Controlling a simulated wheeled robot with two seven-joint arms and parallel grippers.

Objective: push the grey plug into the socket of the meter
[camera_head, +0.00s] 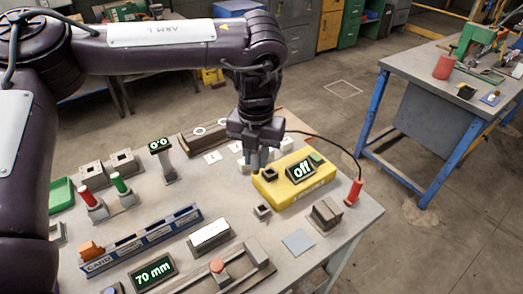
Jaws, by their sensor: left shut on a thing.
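The meter (295,187) is a yellow box near the right end of the table, with a dark display reading "off". A small dark square, which looks like a socket (270,175), is on its top left part. My left gripper (257,162) points down just above and behind the meter's left end. It is shut on a small grey piece, apparently the grey plug, mostly hidden between the fingers. I cannot tell whether it touches the meter. My right gripper is out of view.
A black cable runs from behind my left gripper to a red-handled piece (353,192) at the table's right edge. A small open grey block (262,211) and a brown-grey block (326,214) stand in front of the meter. A blue rack (145,243) lies left.

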